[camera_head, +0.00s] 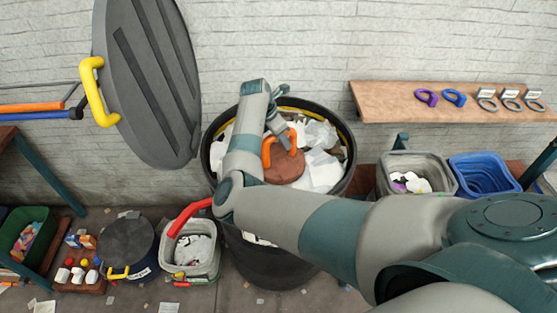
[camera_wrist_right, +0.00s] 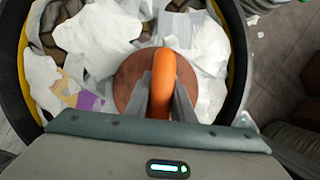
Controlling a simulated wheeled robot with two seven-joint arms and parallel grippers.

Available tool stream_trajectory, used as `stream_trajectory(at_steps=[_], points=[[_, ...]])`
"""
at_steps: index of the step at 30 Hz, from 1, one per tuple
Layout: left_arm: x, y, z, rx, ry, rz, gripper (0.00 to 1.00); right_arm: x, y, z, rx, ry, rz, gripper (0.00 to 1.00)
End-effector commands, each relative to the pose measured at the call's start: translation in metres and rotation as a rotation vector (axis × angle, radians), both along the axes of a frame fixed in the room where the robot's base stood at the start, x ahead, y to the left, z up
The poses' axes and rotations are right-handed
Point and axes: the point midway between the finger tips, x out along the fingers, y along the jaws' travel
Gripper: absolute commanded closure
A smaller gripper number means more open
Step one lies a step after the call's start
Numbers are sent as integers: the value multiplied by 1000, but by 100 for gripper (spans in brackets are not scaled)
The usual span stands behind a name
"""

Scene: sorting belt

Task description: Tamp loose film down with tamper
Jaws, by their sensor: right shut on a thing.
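The tamper (camera_head: 284,166) is a round reddish-brown disc with an orange loop handle. It rests on or just above the loose white film (camera_head: 322,173) inside a large dark bin (camera_head: 352,170); I cannot tell how firmly it presses. My right gripper (camera_head: 283,139) is shut on the orange handle. In the right wrist view the handle (camera_wrist_right: 164,82) stands between the two fingers (camera_wrist_right: 160,103), with the brown disc (camera_wrist_right: 127,82) below and crumpled film (camera_wrist_right: 95,35) around it. My arm hides part of the bin's left and front. My left gripper is not in view.
A big dark lid (camera_head: 150,80) with a yellow handle stands upright at the wall, left of the bin. A wooden shelf (camera_head: 385,100) with rings is at the right. Grey (camera_head: 440,165) and blue (camera_head: 490,175) tubs stand below it. Smaller containers crowd the lower left floor.

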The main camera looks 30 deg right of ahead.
Motion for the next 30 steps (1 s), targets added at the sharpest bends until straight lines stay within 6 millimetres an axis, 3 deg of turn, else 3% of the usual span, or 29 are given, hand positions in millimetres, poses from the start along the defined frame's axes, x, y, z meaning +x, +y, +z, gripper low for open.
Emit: stream_trajectory(at_steps=[12, 30], points=[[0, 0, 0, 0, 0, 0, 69, 2, -1, 26, -5, -7, 0, 100], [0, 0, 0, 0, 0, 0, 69, 3, -2, 28, -6, -9, -1, 100]])
